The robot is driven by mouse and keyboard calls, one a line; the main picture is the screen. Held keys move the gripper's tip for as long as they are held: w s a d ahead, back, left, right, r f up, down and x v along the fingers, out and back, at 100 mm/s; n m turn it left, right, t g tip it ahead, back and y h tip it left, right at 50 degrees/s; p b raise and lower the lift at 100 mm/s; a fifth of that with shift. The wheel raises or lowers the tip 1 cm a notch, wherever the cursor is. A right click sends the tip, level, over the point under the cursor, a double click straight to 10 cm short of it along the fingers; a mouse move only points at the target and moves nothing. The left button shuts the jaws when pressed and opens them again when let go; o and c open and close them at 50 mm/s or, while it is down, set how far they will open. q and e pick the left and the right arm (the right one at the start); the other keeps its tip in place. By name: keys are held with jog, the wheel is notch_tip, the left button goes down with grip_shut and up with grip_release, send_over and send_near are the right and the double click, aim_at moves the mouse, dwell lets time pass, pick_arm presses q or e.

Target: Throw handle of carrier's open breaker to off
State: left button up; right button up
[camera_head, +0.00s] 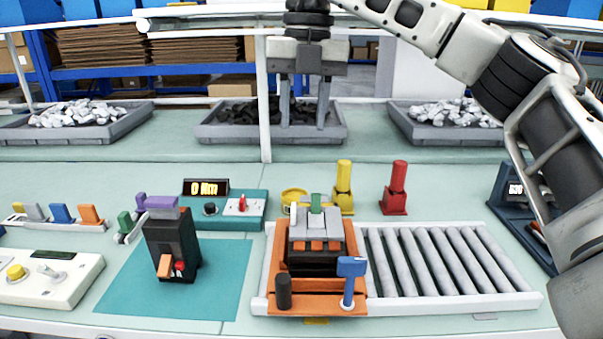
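An orange carrier (262,297) sits at the left end of the roller conveyor. In it stands a black breaker (315,262) with orange handle parts (317,246) on its front and grey and green pieces at its top. I cannot tell the handle's setting. A blue lever (352,267) and a black knob (284,291) stand at the carrier's front. My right gripper (304,126) points down, open and empty, high above and behind the carrier, in front of the back middle tray. My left gripper is not in view.
A second black breaker (173,236) stands on a teal mat (130,290) at left. A yellow post (344,188) and a red post (396,190) stand behind the conveyor (450,262). A teal meter box (237,212) is behind the mat. The rollers right of the carrier are empty.

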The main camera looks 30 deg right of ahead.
jog(key=d+r, duration=0.2)
jog(key=m+b, duration=0.1)
send_near(316, 208)
jog(key=shift+h, duration=0.4)
jog(key=f, duration=0.4)
jog(key=w+f, duration=0.1)
jog(key=f, duration=0.1)
jog(key=shift+f, duration=0.15)
grip_shut()
